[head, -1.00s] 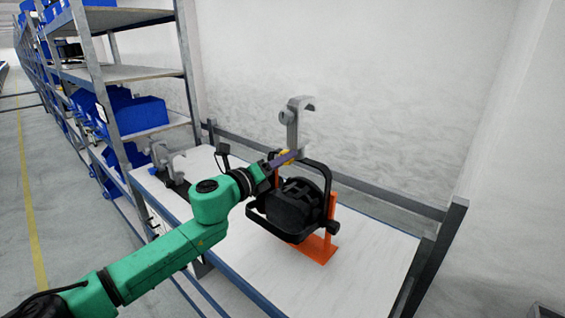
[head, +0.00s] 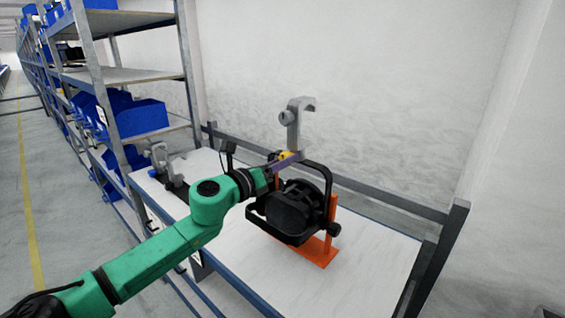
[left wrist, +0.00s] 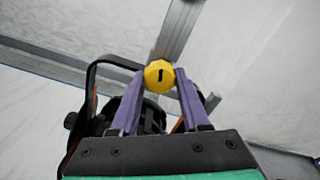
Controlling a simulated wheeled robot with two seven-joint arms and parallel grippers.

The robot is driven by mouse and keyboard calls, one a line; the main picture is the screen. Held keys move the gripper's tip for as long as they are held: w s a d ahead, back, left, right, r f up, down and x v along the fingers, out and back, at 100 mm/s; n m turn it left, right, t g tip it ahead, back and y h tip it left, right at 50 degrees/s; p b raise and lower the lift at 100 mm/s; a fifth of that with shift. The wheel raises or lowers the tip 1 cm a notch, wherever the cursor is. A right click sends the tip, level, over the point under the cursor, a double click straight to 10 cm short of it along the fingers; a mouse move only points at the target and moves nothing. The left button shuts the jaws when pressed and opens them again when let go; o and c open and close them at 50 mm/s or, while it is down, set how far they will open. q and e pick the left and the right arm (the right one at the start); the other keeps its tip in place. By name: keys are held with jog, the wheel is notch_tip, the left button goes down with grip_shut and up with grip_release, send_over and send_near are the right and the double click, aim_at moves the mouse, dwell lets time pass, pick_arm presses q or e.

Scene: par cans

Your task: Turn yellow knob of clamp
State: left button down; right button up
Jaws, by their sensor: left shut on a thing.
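The grey hook clamp (head: 293,128) stands upright on top of the black par can's yoke. The yellow knob (head: 284,155) is at the clamp's lower end; it also shows in the left wrist view (left wrist: 159,76) with a dark slot mark near vertical. My left gripper (head: 283,161) comes in from the left, its purple fingers shut on the knob, one finger on each side. The black par can (head: 291,207) hangs in its yoke on an orange stand (head: 318,250). My right gripper is in neither view.
The stand is on a white table (head: 357,254) with a dark rail along the back. Other grey clamps (head: 160,157) sit at the table's left end. Shelving with blue bins (head: 140,117) rises at the left. The table's right part is clear.

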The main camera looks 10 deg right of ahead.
pick_arm(q)
jog(key=shift+c, duration=1.9)
grip_release()
jog(key=shift+a, duration=0.1)
jog(key=b+v, duration=0.2)
jog(key=v, duration=1.2)
jog(key=shift+a, duration=0.2)
jog(key=shift+s, duration=0.1)
